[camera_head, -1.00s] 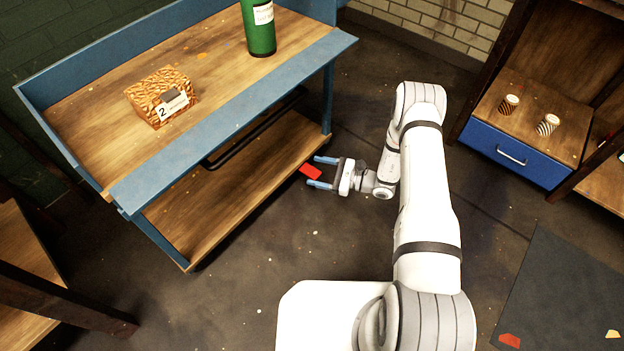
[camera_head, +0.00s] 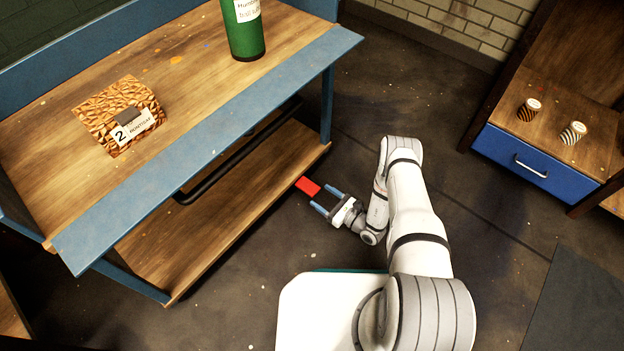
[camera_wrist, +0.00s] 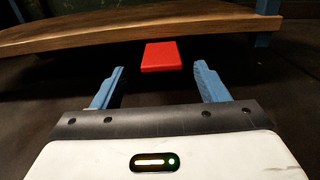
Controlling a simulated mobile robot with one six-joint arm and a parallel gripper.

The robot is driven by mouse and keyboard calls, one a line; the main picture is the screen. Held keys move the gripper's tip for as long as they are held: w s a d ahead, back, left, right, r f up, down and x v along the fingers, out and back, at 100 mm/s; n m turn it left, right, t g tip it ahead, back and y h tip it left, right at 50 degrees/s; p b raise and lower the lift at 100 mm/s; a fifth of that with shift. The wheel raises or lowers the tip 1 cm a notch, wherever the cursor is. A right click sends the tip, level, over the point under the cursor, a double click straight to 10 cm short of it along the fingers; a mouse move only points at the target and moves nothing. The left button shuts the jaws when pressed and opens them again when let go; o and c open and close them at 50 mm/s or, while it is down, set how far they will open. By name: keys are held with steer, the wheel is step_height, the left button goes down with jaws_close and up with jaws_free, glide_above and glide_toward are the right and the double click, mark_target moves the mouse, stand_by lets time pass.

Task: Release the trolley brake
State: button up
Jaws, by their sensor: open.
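The trolley is a blue-framed bench with a wooden top (camera_head: 60,140) and a lower wooden shelf (camera_head: 225,215). A small red pedal (camera_head: 308,186) sticks out at the lower shelf's edge, low near the floor; I take it for the brake. My gripper (camera_head: 326,199) is open and empty, its blue fingertips just short of the red pedal in the head view. In the wrist view the red pedal (camera_wrist: 161,57) lies ahead of my gripper (camera_wrist: 160,84), roughly centred between the two fingers and beyond their tips. I see no contact.
A patterned box (camera_head: 121,112) labelled 2 and a green bottle (camera_head: 243,30) stand on the trolley top. A black bar (camera_head: 240,160) runs under the top. A cabinet with a blue drawer (camera_head: 535,168) and two striped cups is at right. Dark floor (camera_head: 470,220) between is clear.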

mark_target(309, 187)
steer(key=b+x, duration=0.2)
steer(key=x, duration=0.5)
steer(key=shift+w, duration=0.15)
steer(key=shift+c, duration=0.2)
